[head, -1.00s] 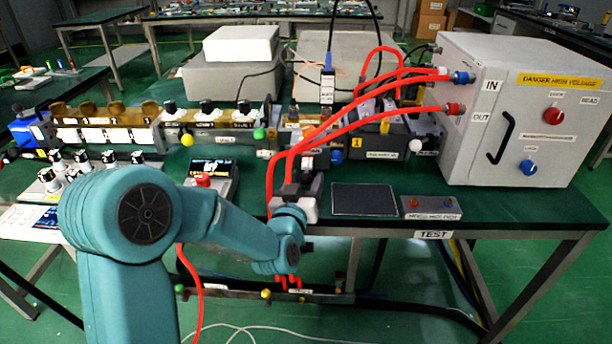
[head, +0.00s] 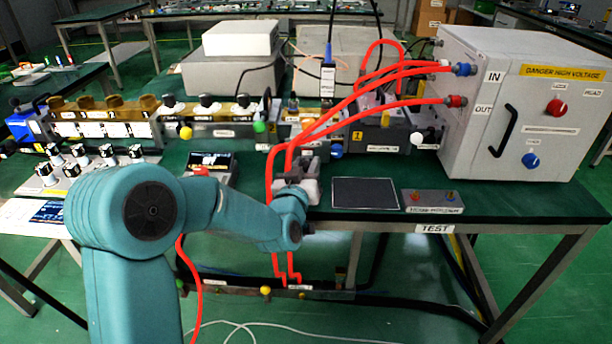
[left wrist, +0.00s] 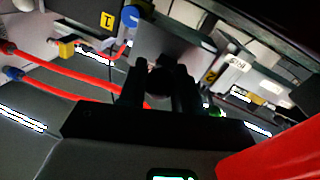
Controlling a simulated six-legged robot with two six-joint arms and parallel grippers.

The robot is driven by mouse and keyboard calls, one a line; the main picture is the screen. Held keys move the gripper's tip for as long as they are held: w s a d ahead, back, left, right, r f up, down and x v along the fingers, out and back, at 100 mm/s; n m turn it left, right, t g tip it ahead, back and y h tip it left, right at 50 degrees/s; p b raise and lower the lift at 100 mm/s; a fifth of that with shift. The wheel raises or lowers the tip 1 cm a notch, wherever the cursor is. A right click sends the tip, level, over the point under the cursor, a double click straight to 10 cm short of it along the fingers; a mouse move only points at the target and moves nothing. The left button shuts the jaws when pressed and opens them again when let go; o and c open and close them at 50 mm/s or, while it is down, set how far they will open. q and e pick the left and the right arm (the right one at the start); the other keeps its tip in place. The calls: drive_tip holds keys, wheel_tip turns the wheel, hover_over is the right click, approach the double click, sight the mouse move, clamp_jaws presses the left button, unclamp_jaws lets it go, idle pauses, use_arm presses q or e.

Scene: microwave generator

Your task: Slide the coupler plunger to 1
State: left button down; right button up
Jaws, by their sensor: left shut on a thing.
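My left gripper (head: 302,182) is at the front of the waveguide assembly, near the table's front edge; its fingers are largely hidden in the head view. In the left wrist view its two dark fingers (left wrist: 161,88) are shut on a dark round knob (left wrist: 160,80), which I take for the coupler plunger. A yellow label "1" (head: 357,136) is on the dark block to the right of the gripper; a "1" label (left wrist: 107,19) also shows in the left wrist view. A "2" label (left wrist: 210,76) is right of the fingers there. My right gripper is out of view.
Red hoses (head: 385,112) run from the white high-voltage cabinet (head: 520,105) close past the gripper. A blue knob (head: 335,152) and a white knob (head: 416,138) are to its right. A black pad (head: 365,194) and small indicator box (head: 432,201) lie on the table's front.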

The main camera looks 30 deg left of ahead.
use_arm(q)
drive_tip(key=c, duration=0.8)
unclamp_jaws()
drive_tip(key=shift+s, duration=0.1)
drive_tip(key=b+v, duration=0.9)
drive_tip(key=v, duration=0.7)
drive_tip(key=shift+s+d, duration=0.1)
